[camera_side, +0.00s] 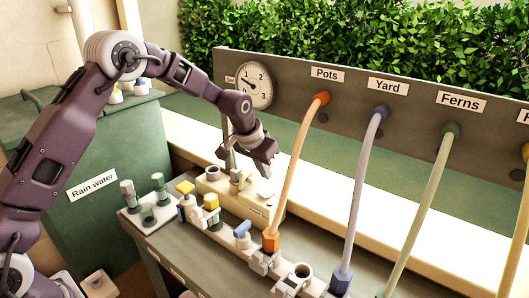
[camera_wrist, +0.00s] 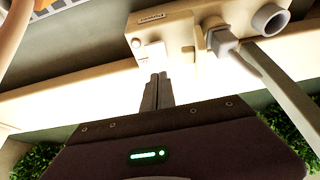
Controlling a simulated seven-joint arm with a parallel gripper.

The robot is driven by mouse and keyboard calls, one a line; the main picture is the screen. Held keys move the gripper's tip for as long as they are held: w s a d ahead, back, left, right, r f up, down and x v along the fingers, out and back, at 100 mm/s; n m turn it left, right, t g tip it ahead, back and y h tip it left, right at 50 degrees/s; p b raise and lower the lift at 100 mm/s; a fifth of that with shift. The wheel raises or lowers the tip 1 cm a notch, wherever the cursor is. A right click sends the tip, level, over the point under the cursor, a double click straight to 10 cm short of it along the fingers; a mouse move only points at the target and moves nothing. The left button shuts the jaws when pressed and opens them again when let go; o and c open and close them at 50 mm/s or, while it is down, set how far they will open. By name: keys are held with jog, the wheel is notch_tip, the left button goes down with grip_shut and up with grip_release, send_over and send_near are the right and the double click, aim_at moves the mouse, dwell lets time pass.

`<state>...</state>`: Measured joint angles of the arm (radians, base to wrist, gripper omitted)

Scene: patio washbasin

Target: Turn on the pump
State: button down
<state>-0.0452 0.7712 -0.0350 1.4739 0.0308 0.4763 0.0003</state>
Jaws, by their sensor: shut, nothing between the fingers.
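The pump looks to be the cream box (camera_side: 230,192) on the bench, with a small label and a grey pipe at its top; its label is too small to read. In the wrist view the cream box (camera_wrist: 180,38) shows a pale square panel, perhaps a switch (camera_wrist: 150,52), below the label. My gripper (camera_side: 266,174) is shut and empty, pointing down over the right end of the box. In the wrist view my gripper's fingertips (camera_wrist: 158,76) are together just below the panel in the picture; I cannot tell whether they touch it.
An orange hose (camera_side: 290,170) rises close to the right of my gripper. A blue-grey hose (camera_side: 362,190) and a green hose (camera_side: 418,210) stand further right. A gauge (camera_side: 252,86) is on the back panel.

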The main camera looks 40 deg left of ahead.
notch_tip(320, 180, up, 9)
jog(key=shift+s, duration=0.15)
jog(key=s+r, duration=0.6)
jog(key=s, duration=0.4)
jog(key=s+r, duration=0.6)
jog(key=s, duration=0.4)
jog(key=s+f, duration=0.2)
jog(key=s, duration=0.8)
jog(key=s+d+f, duration=0.1)
jog(key=s+f, duration=0.1)
jog(key=s, duration=0.8)
jog(key=shift+s+f+t, duration=0.35)
jog(key=shift+s+t, duration=0.05)
